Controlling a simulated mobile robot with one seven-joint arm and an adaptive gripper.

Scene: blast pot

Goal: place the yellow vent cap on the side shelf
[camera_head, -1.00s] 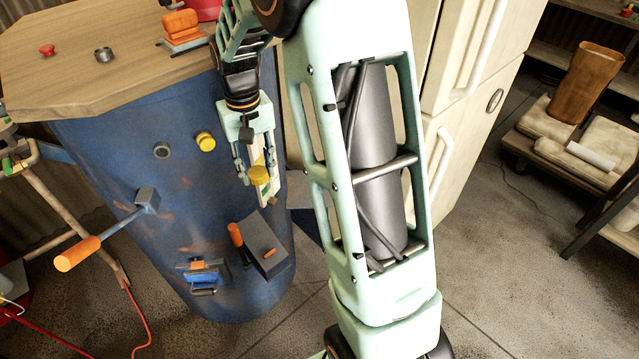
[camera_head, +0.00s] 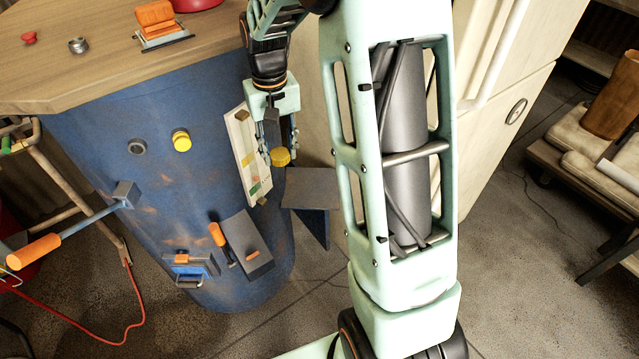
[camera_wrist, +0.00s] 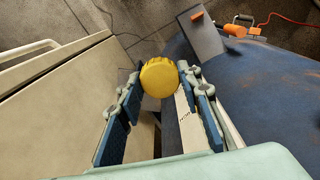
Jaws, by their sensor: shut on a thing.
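A yellow vent cap (camera_head: 280,156) is held at the tips of my gripper (camera_head: 282,150). In the wrist view the cap (camera_wrist: 159,78) sits between the two fingertips, its round ribbed face showing. My gripper is shut on it, beside the right side of the blue drum. The side shelf (camera_head: 312,186) is a flat grey plate with a bracket below, on the drum's right side. The cap is above and left of the shelf in the head view, apparently clear of it. A second yellow cap (camera_head: 181,141) is on the drum's front.
A white strip with coloured bands (camera_head: 238,130) is on the drum (camera_head: 160,200), close beside my gripper. A grey box (camera_head: 250,248) and orange-handled parts stick out lower down. A cream cabinet (camera_head: 510,110) stands to the right. The shelf top looks bare.

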